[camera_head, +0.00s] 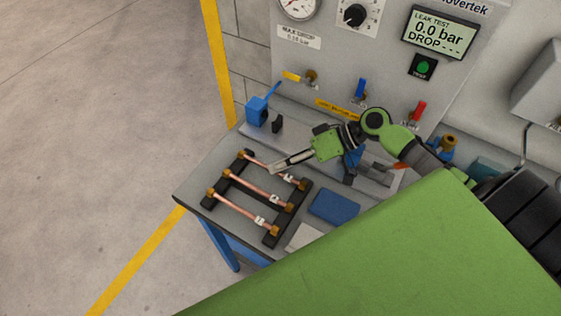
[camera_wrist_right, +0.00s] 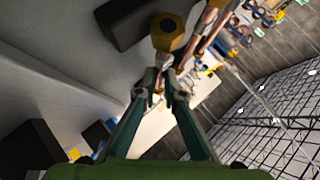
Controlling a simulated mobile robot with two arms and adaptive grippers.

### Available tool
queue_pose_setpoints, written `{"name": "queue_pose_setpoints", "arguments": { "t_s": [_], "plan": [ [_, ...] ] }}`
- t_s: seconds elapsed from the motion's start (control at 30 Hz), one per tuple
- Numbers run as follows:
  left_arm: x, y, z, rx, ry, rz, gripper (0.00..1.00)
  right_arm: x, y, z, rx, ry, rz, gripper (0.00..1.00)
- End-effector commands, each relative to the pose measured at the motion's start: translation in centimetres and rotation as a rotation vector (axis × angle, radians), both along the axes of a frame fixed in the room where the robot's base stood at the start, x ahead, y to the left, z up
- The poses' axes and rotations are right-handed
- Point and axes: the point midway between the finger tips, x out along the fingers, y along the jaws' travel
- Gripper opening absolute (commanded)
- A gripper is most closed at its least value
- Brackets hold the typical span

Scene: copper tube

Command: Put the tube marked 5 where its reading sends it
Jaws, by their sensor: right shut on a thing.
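Copper tubes with brass end nuts lie across a black rack (camera_head: 288,212) on the bench: a back tube (camera_head: 262,163), a middle tube (camera_head: 249,182) and a front tube (camera_head: 238,210). Their white tags are too small to read, so I cannot tell which is marked 5. My right gripper (camera_head: 273,169) is at the back tube, its fingers over the tube's middle. In the right wrist view the gripper (camera_wrist_right: 163,88) is shut on a tube just below a brass nut (camera_wrist_right: 169,32). The leak test display (camera_head: 440,34) reads 0.0 bar, DROP with dashes. My left gripper is not shown.
A blue tray (camera_head: 334,206) and a pale pad (camera_head: 305,237) lie right of the rack. A blue clamp (camera_head: 257,110) stands at the bench's back left. The panel has a green test button (camera_head: 423,68), a gauge (camera_head: 298,6) and a dial (camera_head: 355,15). Open floor lies left.

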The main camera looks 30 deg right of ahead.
Motion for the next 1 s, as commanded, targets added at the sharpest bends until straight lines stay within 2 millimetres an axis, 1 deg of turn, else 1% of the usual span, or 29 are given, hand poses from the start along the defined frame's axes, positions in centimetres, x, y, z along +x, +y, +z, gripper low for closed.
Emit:
{"name": "queue_pose_setpoints", "arguments": {
  "t_s": [0.17,0.47,0.5,0.53,0.57,0.87,1.0],
  "plan": [
    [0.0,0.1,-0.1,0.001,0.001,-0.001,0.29,0.0,0.0,0.0,0.0,-0.001,0.0,0.0],
    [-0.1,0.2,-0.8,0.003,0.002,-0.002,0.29,0.0,0.0,-1.0,0.0,0.001,-0.001,0.0],
    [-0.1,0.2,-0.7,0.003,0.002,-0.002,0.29,0.0,0.0,-1.0,0.0,0.002,0.0,0.14],
    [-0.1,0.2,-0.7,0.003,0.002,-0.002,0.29,-0.1,0.0,-1.0,0.0,0.002,0.0,0.22],
    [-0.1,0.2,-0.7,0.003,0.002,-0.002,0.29,-0.1,0.0,-1.0,0.001,0.003,-0.001,0.26],
    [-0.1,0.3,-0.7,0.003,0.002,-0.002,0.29,-0.1,0.0,-1.1,0.0,0.006,-0.001,0.26],
    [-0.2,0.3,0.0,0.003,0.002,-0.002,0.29,-0.1,0.0,-0.3,-0.001,0.005,-0.001,0.26]
  ]
}}
